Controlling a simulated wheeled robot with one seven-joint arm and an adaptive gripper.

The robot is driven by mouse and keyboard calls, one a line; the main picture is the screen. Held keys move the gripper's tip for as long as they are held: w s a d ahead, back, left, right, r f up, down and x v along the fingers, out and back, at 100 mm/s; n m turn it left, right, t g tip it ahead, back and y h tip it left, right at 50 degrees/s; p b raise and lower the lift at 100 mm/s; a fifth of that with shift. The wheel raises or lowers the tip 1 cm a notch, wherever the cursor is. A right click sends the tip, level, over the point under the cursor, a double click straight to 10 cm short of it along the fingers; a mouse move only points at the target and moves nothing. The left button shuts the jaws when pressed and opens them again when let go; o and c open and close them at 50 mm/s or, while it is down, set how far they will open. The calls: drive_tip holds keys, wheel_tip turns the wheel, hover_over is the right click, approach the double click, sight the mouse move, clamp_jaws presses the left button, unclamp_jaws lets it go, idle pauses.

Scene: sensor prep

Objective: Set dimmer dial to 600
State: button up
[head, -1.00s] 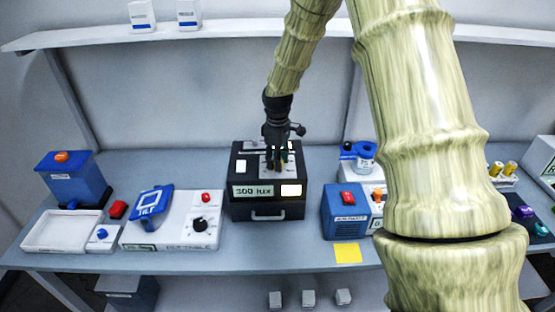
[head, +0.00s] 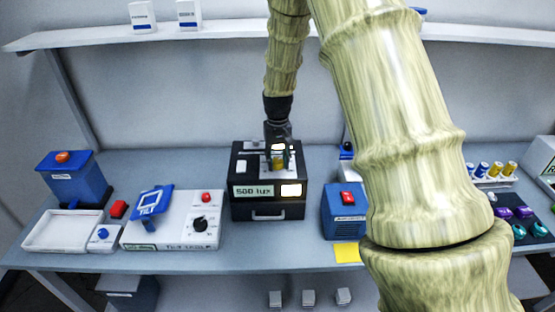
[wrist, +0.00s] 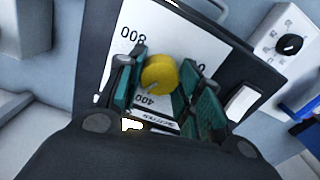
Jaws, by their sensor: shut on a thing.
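The black light box (head: 240,212) stands on the middle of the bench. Its front display (head: 252,191) reads 500 lux, and the window (head: 291,190) beside it glows. The yellow dimmer dial (wrist: 160,73) sits on a white scale plate (wrist: 185,42) on the box's top; the marks 800 and 400 are readable, others are covered. My gripper (wrist: 162,84) is shut on the dial, with its green-padded fingers on either side of it. In the head view my gripper (head: 278,157) points down onto the box top.
The tilt table (head: 170,238), with a black knob and a red button, stands left of the box. A blue unit (head: 343,222) with a red switch stands to the right, behind a yellow note (head: 347,253). My arm hides much of the right side.

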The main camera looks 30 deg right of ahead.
sight(278, 161)
drive_tip(key=m, duration=0.5)
drive_tip(key=shift+w+r+m+p, duration=0.1)
drive_tip(key=shift+r+m+p, duration=0.05)
drive_tip(key=shift+m+p, duration=0.2)
drive_tip(key=shift+m, duration=0.25)
drive_tip(key=o, duration=1)
drive_tip(key=shift+o, duration=0.2)
wheel_tip(278, 161, up, 12)
idle(0.5)
